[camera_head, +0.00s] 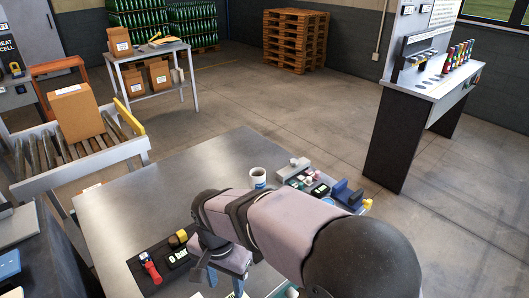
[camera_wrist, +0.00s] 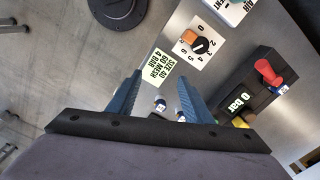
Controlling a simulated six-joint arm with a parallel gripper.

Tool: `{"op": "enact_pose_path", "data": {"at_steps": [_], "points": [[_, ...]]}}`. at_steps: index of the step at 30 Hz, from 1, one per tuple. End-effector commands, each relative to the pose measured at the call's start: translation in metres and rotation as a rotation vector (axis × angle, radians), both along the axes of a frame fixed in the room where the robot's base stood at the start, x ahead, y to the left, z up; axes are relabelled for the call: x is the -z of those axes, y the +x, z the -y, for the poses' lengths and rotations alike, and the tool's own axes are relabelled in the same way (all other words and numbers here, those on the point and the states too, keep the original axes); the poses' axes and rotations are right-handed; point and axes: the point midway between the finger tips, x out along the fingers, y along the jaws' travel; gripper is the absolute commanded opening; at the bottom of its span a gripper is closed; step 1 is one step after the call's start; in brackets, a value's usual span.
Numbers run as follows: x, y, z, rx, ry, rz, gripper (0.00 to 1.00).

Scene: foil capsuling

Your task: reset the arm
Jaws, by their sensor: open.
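My gripper (camera_wrist: 158,78) shows in the wrist view with its two blue fingers spread apart and nothing held between them. In the camera_head view my gripper (camera_head: 220,281) hangs low over the front part of the metal table (camera_head: 170,185), and my arm hides part of the tabletop. In the wrist view a pale green printed label (camera_wrist: 163,69) lies beyond the fingertips. Small white-topped items show between and beside the fingers; they are too small to tell.
A black control box (camera_wrist: 245,90) with a red knob stands right of the fingers in the wrist view. A rotary dial (camera_wrist: 200,46) is above. The table's left middle is clear.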

Motion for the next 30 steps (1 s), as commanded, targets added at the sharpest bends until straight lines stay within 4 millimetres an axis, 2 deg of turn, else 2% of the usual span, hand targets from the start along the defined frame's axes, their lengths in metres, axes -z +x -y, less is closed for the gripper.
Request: {"op": "enact_pose_path", "data": {"at_steps": [1,4,6,9,12,15,19,30], "points": [[0.0,0.008,0.036,-0.012,0.0,0.0,0.46],[0.003,0.011,0.097,-0.079,0.0,0.001,0.46],[0.006,0.006,0.137,-0.127,0.0,0.001,0.46],[0.012,-0.009,0.186,-0.189,-0.001,0.002,0.46],[0.019,-0.028,0.222,-0.245,-0.002,0.001,0.46],[0.024,-0.045,0.246,-0.289,-0.002,0.001,0.46],[0.029,-0.061,0.262,-0.327,-0.002,-0.001,0.46],[0.032,-0.068,0.268,-0.349,-0.002,-0.001,0.46]]}}
